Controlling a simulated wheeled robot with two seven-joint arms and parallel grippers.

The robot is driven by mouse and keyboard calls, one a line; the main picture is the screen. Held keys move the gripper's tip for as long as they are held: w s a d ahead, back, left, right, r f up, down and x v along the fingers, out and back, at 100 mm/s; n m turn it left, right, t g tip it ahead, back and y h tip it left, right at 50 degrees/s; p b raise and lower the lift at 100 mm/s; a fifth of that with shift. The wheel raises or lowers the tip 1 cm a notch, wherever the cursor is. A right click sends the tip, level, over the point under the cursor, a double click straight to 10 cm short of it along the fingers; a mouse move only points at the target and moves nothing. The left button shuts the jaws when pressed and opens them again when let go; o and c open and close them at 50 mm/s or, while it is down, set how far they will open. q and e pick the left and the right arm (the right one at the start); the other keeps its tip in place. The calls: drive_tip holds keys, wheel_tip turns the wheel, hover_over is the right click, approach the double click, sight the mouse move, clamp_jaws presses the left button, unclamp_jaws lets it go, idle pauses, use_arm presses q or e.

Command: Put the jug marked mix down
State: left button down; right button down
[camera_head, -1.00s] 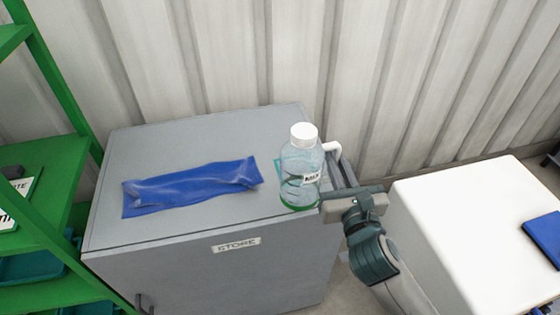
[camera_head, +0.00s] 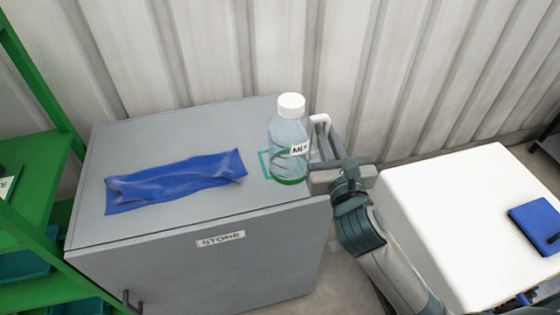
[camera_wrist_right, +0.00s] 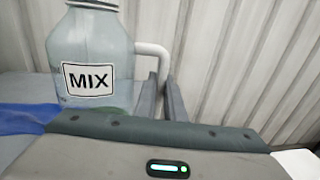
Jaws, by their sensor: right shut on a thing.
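The clear jug marked MIX (camera_head: 289,150) has a white cap, a green band at its base and a white handle. It looks upright at the right end of the grey cabinet top, and the right wrist view shows its label (camera_wrist_right: 88,79). My right gripper (camera_head: 322,132) is shut on the jug's handle (camera_wrist_right: 155,50), on the jug's right side. A teal outlined mark (camera_head: 264,165) on the cabinet top shows partly from behind the jug. I cannot tell whether the base touches the top. My left gripper is not in view.
The cabinet labelled STORE (camera_head: 221,239) carries a crumpled blue packet (camera_head: 175,181) left of the jug. A green shelf rack (camera_head: 35,180) stands at the left. A white surface (camera_head: 440,200) with a blue item (camera_head: 538,226) is at the right. A ribbed wall closes the back.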

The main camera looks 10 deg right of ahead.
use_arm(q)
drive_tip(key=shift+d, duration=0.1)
use_arm(e)
drive_tip(key=shift+d+r+m+h, duration=0.4)
drive_tip(key=shift+d+r+h, duration=0.1)
drive_tip(key=shift+d+r, duration=0.4)
drive_tip(key=shift+a, duration=0.1)
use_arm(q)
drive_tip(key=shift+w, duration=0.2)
use_arm(e)
drive_tip(key=w+f, duration=0.7)
drive_tip(key=w, duration=0.4)
drive_tip(key=shift+w+a, duration=0.35)
drive_tip(key=shift+a, duration=0.1)
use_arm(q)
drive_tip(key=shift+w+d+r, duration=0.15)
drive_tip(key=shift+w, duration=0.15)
use_arm(e)
wheel_tip(320, 180, down, 4)
drive_tip(key=shift+f, duration=0.15)
